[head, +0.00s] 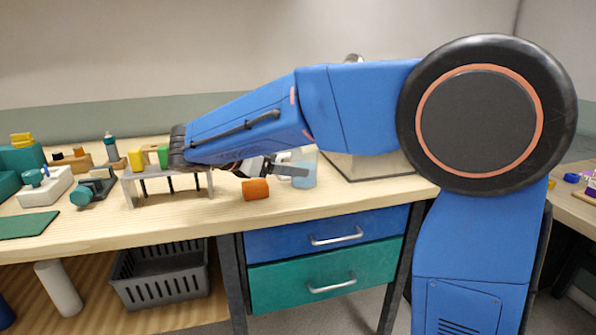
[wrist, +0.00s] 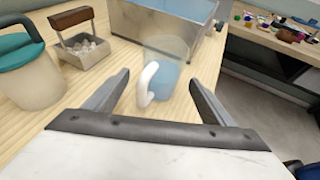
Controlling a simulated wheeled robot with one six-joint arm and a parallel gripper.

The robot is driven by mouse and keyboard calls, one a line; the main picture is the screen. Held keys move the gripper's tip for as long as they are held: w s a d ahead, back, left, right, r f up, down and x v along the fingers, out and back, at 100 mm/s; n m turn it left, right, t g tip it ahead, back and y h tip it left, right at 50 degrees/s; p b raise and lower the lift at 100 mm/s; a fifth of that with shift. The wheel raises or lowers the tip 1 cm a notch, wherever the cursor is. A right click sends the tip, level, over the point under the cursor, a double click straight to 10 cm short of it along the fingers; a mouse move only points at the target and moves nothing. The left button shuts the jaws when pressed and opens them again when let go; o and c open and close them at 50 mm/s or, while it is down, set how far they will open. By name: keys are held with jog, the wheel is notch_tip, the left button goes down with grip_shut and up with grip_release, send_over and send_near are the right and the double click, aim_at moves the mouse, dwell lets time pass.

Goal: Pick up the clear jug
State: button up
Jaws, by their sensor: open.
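The clear jug (wrist: 166,60) stands on the wooden bench, holding something pale blue, with a white handle (wrist: 147,84) turned toward my gripper in the wrist view. In the head view the jug (head: 304,170) is partly hidden behind my gripper (head: 292,168). In the wrist view my gripper (wrist: 155,88) is open, its two fingers spread to the left and right of the handle. The handle lies between the fingers, with a gap on each side. The jug's body is just beyond the fingertips.
An orange block (head: 256,189) lies near the bench's front. Bare bench lies left of the jug.

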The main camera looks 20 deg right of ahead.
jog(key=shift+f+x, duration=0.15)
jog(key=shift+x, duration=1.25)
jog(key=shift+f+x, duration=0.15)
jog(key=shift+x, duration=1.2)
jog(key=shift+s, duration=0.15)
jog(key=c, duration=1.3)
